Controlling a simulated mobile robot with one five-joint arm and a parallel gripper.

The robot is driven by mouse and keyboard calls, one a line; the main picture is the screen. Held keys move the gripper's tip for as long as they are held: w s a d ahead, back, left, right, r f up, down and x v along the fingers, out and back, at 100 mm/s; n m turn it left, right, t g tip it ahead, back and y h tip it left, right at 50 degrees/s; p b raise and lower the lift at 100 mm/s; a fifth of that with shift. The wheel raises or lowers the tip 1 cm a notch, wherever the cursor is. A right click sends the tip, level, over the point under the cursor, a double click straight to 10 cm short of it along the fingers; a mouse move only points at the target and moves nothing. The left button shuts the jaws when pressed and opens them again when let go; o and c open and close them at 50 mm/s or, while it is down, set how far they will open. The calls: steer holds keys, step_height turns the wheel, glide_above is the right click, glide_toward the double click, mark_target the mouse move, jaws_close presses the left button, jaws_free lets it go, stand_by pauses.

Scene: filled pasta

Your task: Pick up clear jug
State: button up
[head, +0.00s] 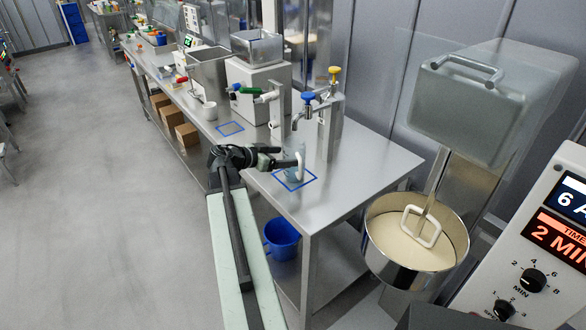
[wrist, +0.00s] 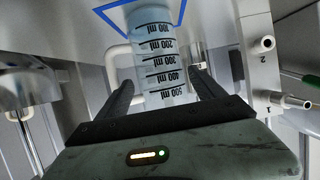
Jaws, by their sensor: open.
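The clear jug (head: 292,150) stands on the steel table inside a blue square outline (head: 309,178), below the taps. In the wrist view the jug (wrist: 155,50) shows black millilitre marks and a pale handle (wrist: 116,55) on its left. My gripper (head: 283,161) is at the jug's height. In the wrist view my gripper (wrist: 160,80) is open, with one finger on each side of the jug. A gap shows beside the jug on both sides. Part of the jug is hidden behind my gripper in the head view.
A blue-handled tap (head: 307,97) and a yellow-handled tap (head: 334,76) rise close behind the jug. A second blue square (head: 229,129) lies farther left on the table. A mixer bowl (head: 375,240) stands at right. A blue bucket (head: 282,238) is under the table.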

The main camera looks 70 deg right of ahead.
steer(key=b+x, duration=0.1)
steer(key=x, duration=0.1)
steer(key=b+x, duration=0.1)
steer(key=x, duration=0.1)
steer(key=shift+d+f, duration=0.1)
steer(key=shift+f, duration=0.4)
steer(key=shift+s+d+b, duration=0.15)
steer(key=shift+d+b, duration=0.15)
steer(key=shift+r, duration=0.15)
steer(key=c, duration=1.5)
